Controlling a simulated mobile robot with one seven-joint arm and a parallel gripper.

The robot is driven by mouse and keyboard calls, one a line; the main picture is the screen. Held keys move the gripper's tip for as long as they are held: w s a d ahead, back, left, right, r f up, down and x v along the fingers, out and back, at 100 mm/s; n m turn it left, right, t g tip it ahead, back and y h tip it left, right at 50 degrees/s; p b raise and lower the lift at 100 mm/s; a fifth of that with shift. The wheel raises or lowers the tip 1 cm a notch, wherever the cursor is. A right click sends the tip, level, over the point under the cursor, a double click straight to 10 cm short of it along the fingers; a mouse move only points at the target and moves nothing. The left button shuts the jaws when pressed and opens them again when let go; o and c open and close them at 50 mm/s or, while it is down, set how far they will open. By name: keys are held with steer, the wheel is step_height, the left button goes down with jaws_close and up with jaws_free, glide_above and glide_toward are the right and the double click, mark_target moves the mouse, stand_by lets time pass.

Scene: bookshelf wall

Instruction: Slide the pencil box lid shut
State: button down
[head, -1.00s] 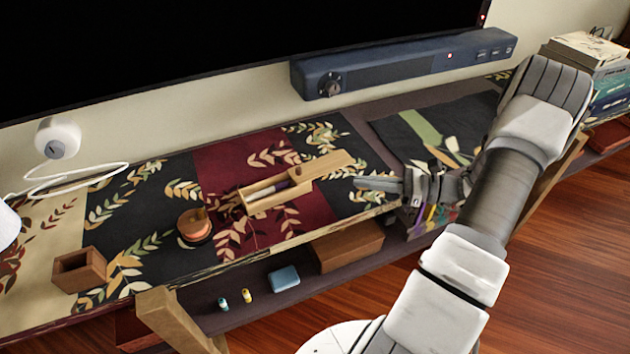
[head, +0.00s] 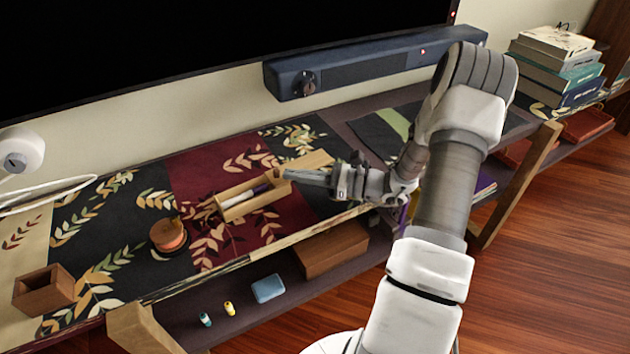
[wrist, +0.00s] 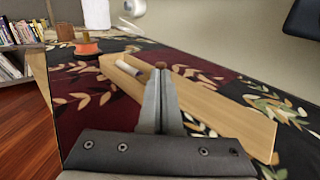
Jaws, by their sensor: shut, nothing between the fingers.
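The pencil box (head: 254,197) is a light wooden tray on the patterned runner, with its left part open and pens showing inside. Its wooden lid (head: 309,160) reaches out past the box's right end. In the wrist view the lid (wrist: 235,115) extends toward the lower right and the open box (wrist: 125,72) lies beyond. My gripper (head: 286,174) is shut and empty, with its tips at the lid's near side, close to a small brown knob (wrist: 160,65). The fingers hide part of the lid and box; I cannot tell whether they touch.
An orange spool (head: 168,236) stands left of the box, and a wooden cup (head: 44,290) sits farther left. A blue soundbar (head: 370,65) runs along the wall behind. A brown box (head: 332,248) and a blue item (head: 268,288) lie on the lower shelf.

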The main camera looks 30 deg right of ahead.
mark_target(241, 205)
steer(key=shift+w+a, duration=0.25)
steer(key=shift+a, duration=0.1)
steer(key=shift+a, duration=0.1)
steer(key=a+p, duration=0.1)
steer(key=a, duration=0.3)
steer(key=s+a, duration=0.1)
steer(key=a, duration=0.4)
steer(key=a+p, duration=0.1)
steer(key=a, duration=0.3)
steer(key=shift+s+a+p, duration=0.15)
steer(key=shift+a+p, duration=0.05)
steer(key=shift+p, duration=0.1)
steer(key=shift+d, duration=0.15)
